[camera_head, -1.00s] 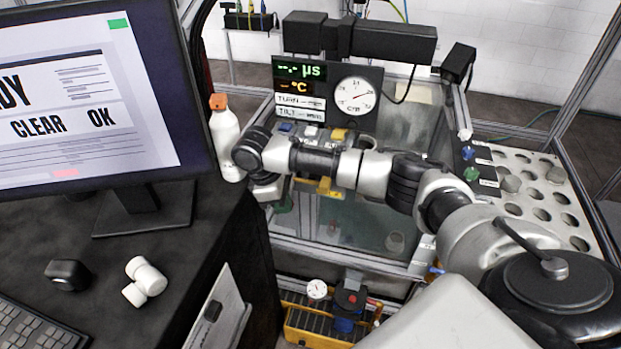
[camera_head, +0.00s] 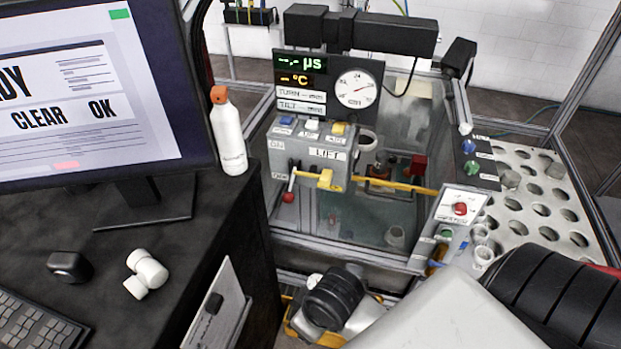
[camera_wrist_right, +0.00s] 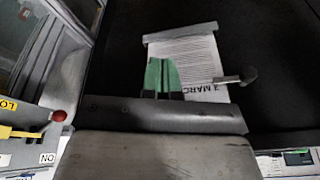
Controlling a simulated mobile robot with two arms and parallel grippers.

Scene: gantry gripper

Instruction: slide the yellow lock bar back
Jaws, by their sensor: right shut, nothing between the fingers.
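The yellow lock bar (camera_head: 400,186) runs level from the front of the grey control box (camera_head: 285,157) to the right, across the tank. A yellow grip block (camera_head: 325,180) sits on it below the LIFT label. In the right wrist view a yellow part (camera_wrist_right: 18,132) shows at the left edge, beside a red knob (camera_wrist_right: 58,115). My right gripper (camera_wrist_right: 163,76) shows there with green fingertips together, shut and empty, apart from the yellow part. In the head view my right wrist is low, in front of the tank; its fingers cannot be made out. My left gripper is not in view.
A red-knobbed lever (camera_head: 289,196) hangs at the box's left front. A white bottle with an orange cap (camera_head: 229,135) stands left of the box on the dark desk. A panel with a red knob (camera_head: 460,209) stands at right. A perforated rack (camera_head: 530,200) lies beyond it.

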